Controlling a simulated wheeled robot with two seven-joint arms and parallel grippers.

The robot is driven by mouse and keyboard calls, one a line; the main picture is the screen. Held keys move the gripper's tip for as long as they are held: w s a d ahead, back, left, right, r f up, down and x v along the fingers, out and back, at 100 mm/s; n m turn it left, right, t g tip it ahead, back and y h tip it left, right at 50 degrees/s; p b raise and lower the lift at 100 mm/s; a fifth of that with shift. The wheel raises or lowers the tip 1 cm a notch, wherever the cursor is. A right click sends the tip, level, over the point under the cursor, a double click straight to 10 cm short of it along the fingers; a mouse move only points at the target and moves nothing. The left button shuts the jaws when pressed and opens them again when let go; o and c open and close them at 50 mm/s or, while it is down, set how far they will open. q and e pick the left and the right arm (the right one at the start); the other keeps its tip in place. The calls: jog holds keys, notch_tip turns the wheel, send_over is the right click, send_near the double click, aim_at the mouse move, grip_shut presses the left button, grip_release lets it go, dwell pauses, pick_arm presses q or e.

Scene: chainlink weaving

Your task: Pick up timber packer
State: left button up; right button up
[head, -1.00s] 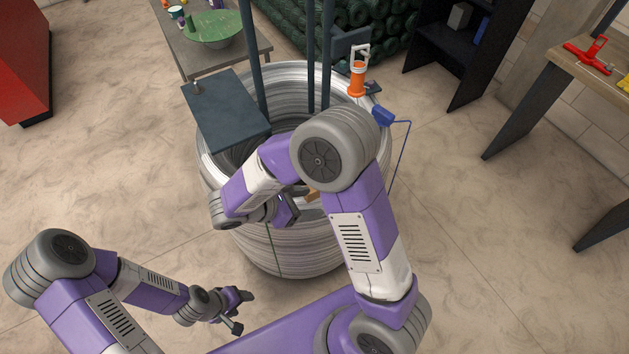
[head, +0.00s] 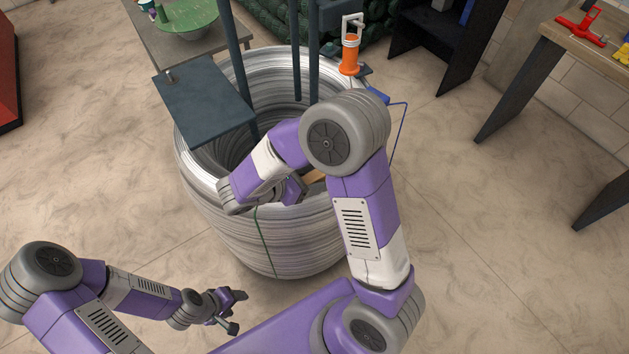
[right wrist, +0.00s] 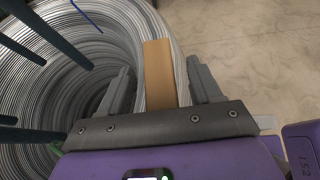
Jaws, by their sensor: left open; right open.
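The timber packer is a flat light-brown wooden strip (right wrist: 160,82) lying on the rim of the large wire coil (right wrist: 180,52). In the head view only a small piece of the timber packer (head: 314,177) shows beside my right gripper; the arm hides the rest. My right gripper (head: 296,188) is open over the near rim of the coil. In the right wrist view its two fingers stand on either side of the strip, with a gap on each side. My left gripper (head: 238,310) is open and empty, low at the left front, away from the coil.
The silver wire coil (head: 290,245) stands on the floor, with dark upright posts and a dark flat plate (head: 203,103) above it. An orange-handled tool (head: 350,55) is at its far side. Benches stand at the back left and right (head: 545,75). The floor beside the coil is clear.

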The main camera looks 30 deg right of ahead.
jog(key=shift+d+f, duration=0.25)
jog(key=shift+d, duration=0.2)
jog(key=c, duration=1.1)
